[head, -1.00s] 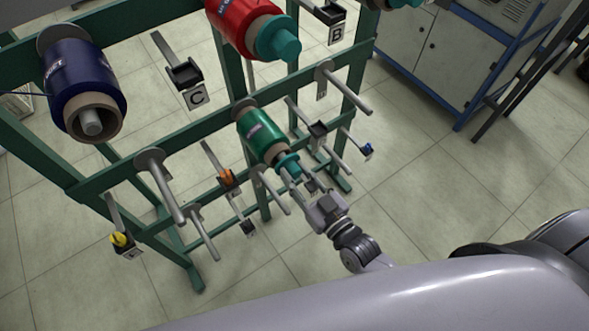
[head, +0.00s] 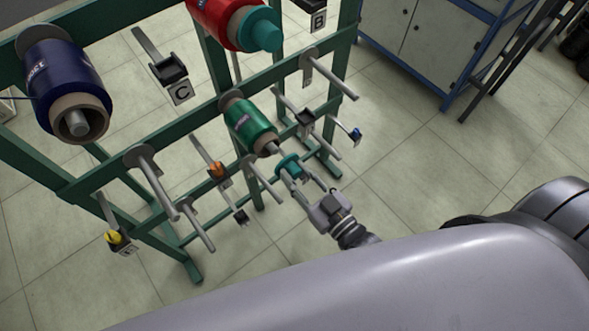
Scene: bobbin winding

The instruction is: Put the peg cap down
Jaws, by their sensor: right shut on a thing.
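The peg cap (head: 290,167) is teal and sits between the fingers of my right gripper (head: 300,176). The gripper is shut on it. It holds the cap just off the end of the peg that carries the green bobbin (head: 248,124), and the bare peg tip (head: 270,149) shows between bobbin and cap. Another teal cap (head: 262,30) is on the peg of the red bobbin (head: 222,20) above. My left gripper is not in view.
The green rack (head: 108,182) has several bare pegs, such as one at lower left (head: 152,182), and small holders with yellow (head: 114,237), orange (head: 216,169) and blue (head: 356,134) pieces. A navy bobbin (head: 62,80) hangs at left. A grey cabinet (head: 415,45) stands behind.

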